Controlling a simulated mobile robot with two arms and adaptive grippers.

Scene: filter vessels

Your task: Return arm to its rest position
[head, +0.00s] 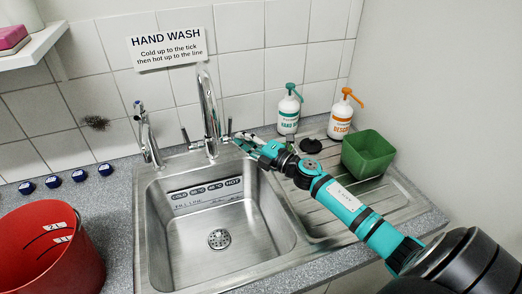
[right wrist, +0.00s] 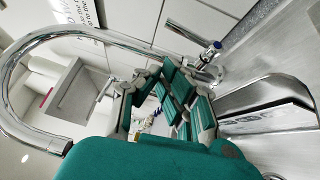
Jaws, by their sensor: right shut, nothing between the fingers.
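My right arm (head: 345,205) reaches in from the lower right across the drainboard. Its teal gripper (head: 248,143) is shut and empty, above the sink's back right corner, beside the lever at the right of the tall curved tap (head: 208,108). I cannot tell whether the fingertips touch that lever. My left gripper is not in view.
The steel sink (head: 160,250) is empty, with temperature labels on its back wall. A green tub (head: 368,155) and two pump bottles, one teal-topped (head: 288,115) and one orange-topped (head: 340,118), stand at the right. A red bucket (head: 50,255) and several blue caps (head: 53,182) are at the left.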

